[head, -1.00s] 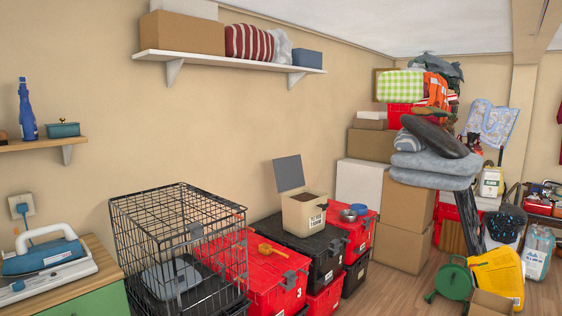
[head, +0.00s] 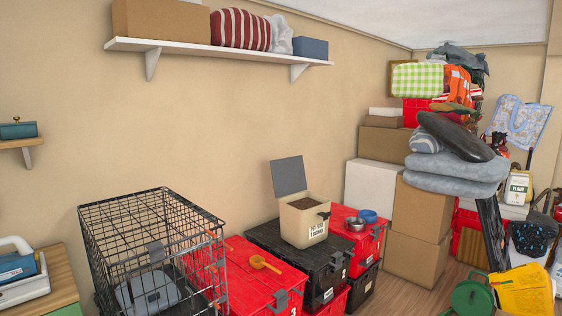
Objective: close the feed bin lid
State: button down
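My gripper is not in view.
An orange scoop (head: 264,263) lies on the red tote (head: 258,284) left of the bin. Metal and blue bowls (head: 368,215) sit on a red tote to the right. A wire crate (head: 152,205) stands at front left. A wall shelf (head: 220,55) hangs above. Some floor shows at right.

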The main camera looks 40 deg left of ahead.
aim_at(288, 174)
jog(key=i, duration=1.55)
jog(key=u, duration=0.5)
jog(key=i, duration=0.7)
jog(key=u, duration=0.75)
jog(key=i, duration=0.5)
jog(key=u, duration=0.75)
jog(key=i, duration=0.55)
jog(key=u, duration=0.3)
